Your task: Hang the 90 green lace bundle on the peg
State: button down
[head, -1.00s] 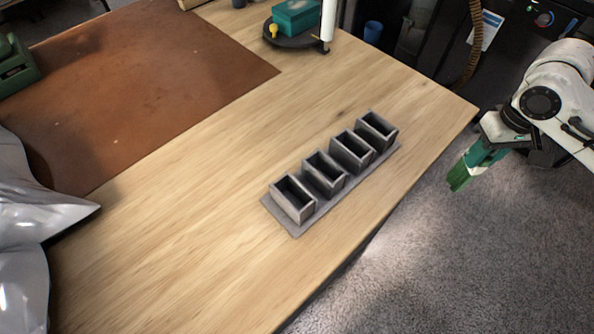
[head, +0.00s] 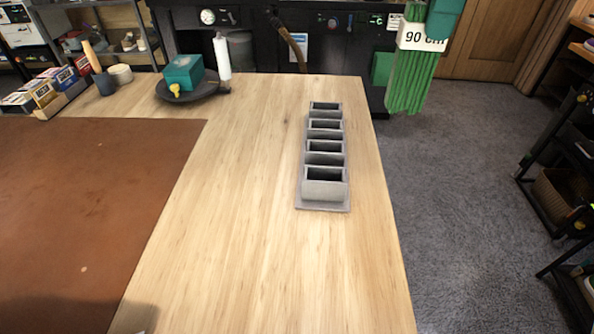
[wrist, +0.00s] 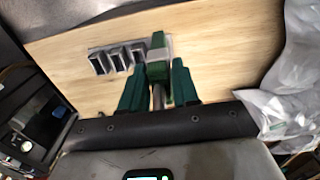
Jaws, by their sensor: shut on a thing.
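The green lace bundle (head: 408,85) hangs at the upper right of the head view, with a white band reading "90 cm" (head: 422,38) near its top. My gripper (head: 432,18) is partly cut off by the top edge there, its teal fingers above the band. In the wrist view my gripper (wrist: 157,72) is shut on the bundle, whose green body and pale band (wrist: 157,54) show between the fingers. The bundle is in the air, beyond the table's right edge in the head view. I cannot make out the peg in either view.
A grey rack with several open compartments (head: 300,195) stands on the wooden table (head: 240,240). A brown mat (head: 90,220) covers the table's left side. A dark round tray (head: 205,92) holds a teal box. Grey carpet (head: 450,200) is clear on the right; dark shelves (head: 545,145) stand beyond.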

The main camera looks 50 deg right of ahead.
jog(key=shift+s+a+r, duration=0.1)
jog(key=shift+s+a, duration=0.05)
jog(key=shift+a, duration=0.1)
jog(key=w+d+f+b, duration=0.1)
jog(key=w+f+b, duration=0.1)
jog(key=w+f, duration=1.1)
jog(key=shift+w+d, duration=0.4)
jog(key=shift+w, duration=0.05)
jog(key=shift+f, duration=0.5)
jog(key=c, duration=0.8)
grip_release()
